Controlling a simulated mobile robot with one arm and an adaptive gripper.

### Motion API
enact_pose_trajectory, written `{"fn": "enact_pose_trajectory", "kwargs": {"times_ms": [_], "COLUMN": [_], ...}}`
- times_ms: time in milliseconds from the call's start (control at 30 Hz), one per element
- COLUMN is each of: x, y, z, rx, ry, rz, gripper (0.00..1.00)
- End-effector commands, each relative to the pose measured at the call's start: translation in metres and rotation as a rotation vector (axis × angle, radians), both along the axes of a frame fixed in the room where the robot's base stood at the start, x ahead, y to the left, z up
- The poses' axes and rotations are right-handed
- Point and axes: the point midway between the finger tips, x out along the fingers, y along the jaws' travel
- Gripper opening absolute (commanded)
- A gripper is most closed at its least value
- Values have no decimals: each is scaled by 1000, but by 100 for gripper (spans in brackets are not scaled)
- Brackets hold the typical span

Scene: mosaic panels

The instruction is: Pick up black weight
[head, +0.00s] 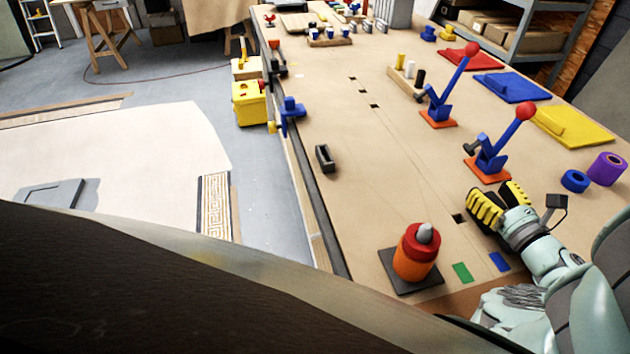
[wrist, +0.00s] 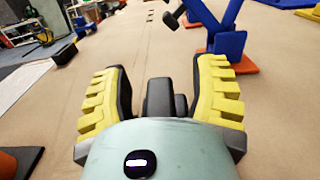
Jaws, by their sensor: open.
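A small black cylinder (head: 419,78) stands beside a white and a yellow one at the wooden block (head: 405,84), near the middle of the bench. A black slotted block (head: 325,158) sits near the bench's left edge. I cannot tell for sure which is the black weight. My gripper (head: 498,194), with yellow ribbed fingers, is open above the right part of the bench, well short of both. In the wrist view its fingers (wrist: 160,90) are spread wide. A dark blocky shape shows between them; I cannot tell whether it is part of my gripper.
Two blue levers with red knobs (head: 525,111) (head: 472,49) stand on orange bases beyond my gripper. An orange and red cylinder (head: 415,256) stands on a dark plate at the near edge. A blue ring (head: 574,181) and purple roll (head: 607,168) are at right. The bench's middle is mostly clear.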

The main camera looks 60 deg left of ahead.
Motion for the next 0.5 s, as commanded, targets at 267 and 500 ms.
{"fn": "enact_pose_trajectory", "kwargs": {"times_ms": [267, 500], "x": [-1, -1], "y": [4, 3], "z": [0, 0], "rx": [0, 1], "ry": [1, 1], "rz": [6, 5], "gripper": [61, 36]}}
